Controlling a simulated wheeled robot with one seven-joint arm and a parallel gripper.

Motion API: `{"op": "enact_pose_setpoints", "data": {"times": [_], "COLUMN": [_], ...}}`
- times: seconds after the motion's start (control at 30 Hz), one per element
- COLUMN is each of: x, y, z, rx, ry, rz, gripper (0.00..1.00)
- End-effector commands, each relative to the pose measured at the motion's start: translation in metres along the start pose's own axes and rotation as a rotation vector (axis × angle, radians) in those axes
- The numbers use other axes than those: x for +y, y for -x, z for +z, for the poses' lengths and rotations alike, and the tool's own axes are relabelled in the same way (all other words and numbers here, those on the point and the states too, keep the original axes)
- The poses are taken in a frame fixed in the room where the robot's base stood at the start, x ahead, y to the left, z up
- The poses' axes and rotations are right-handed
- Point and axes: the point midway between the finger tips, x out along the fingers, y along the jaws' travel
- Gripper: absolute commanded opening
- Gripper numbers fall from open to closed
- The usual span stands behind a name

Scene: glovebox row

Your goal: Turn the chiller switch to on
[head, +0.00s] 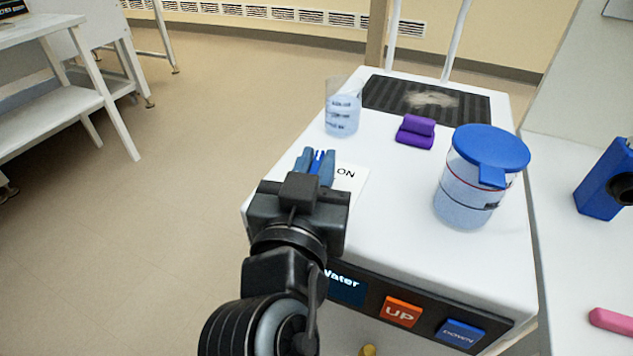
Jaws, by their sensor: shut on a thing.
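The chiller switch is a small blue handle (318,160) on a white plate (352,186) with the word ON at its right. The plate lies on the white top of a cabinet, near its left edge. My gripper (317,158) is over the plate, its blue fingers shut on the switch handle from both sides. My gripper and wrist hide most of the plate and any other marking on it. I cannot tell exactly which way the handle points.
On the cabinet top (400,235) stand a beaker (342,108), a purple object (415,131) and a blue-lidded jar (476,183). A dark mat (385,92) lies behind.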

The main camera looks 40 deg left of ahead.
Motion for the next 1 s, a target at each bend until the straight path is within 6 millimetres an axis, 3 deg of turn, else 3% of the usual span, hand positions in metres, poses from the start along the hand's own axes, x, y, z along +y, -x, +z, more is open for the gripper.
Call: {"op": "enact_pose_setpoints", "data": {"times": [0.5,1.0], "x": [-0.0013,-0.0005], "y": [-0.0004,-0.0004], "z": [0.0019,0.0006], "rx": [0.0,-0.002], "ry": [0.001,0.001], "rz": [0.179,0.217], "gripper": [0.0,0.0]}}
